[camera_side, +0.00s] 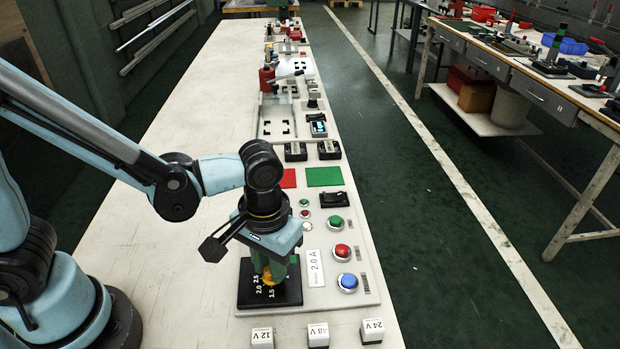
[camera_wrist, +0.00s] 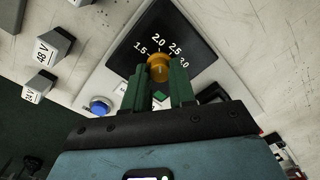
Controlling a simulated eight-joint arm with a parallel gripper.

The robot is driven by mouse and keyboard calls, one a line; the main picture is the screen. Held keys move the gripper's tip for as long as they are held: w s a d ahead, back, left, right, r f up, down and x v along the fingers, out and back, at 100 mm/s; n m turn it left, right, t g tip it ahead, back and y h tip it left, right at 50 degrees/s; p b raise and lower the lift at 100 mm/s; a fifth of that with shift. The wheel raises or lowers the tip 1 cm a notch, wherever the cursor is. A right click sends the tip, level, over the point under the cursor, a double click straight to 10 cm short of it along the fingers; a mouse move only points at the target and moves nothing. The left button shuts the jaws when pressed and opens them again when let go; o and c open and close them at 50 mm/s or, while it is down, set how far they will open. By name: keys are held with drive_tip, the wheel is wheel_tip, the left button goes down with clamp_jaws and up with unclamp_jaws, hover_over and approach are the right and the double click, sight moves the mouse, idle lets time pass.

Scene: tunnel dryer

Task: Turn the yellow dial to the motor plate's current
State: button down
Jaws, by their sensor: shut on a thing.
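The yellow dial (camera_side: 267,279) sits on a black scale plate (camera_side: 287,297) at the near end of the bench panel. In the wrist view the dial (camera_wrist: 159,62) shows below the white marks 1.5, 2.0, 2.5 and 3.0 on the black plate (camera_wrist: 190,35). My gripper (camera_side: 271,270) points down over the plate. In the wrist view the green fingers of my gripper (camera_wrist: 159,78) are shut on the dial, one on each side. I cannot tell which mark the dial points to. The white motor plate (camera_side: 315,268) reads 2.0 A, just right of the scale plate.
A blue button (camera_side: 347,282), a red button (camera_side: 342,251) and a green button (camera_side: 335,223) stand right of the dial. White blocks marked 12 V (camera_side: 262,338), 48 V (camera_side: 318,335) and 24 V (camera_side: 372,331) stand in front. The bench's left side is clear.

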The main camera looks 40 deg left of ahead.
idle(0.3)
drive_tip(key=c, duration=0.9)
unclamp_jaws()
drive_tip(key=shift+r, duration=0.1)
drive_tip(key=shift+d+r, duration=0.1)
drive_tip(key=shift+r, duration=5.85)
drive_tip(key=a+t, duration=0.2)
drive_tip(key=a, duration=0.2)
drive_tip(key=w+a+f+m+t, duration=0.1)
drive_tip(key=a+t, duration=0.1)
drive_tip(key=a, duration=0.3)
drive_tip(key=w+a+t, duration=0.1)
drive_tip(key=a+t, duration=0.2)
drive_tip(key=a, duration=0.2)
drive_tip(key=shift+w+f+m, duration=0.15)
drive_tip(key=shift+w+m, duration=0.05)
drive_tip(key=shift+m, duration=0.2)
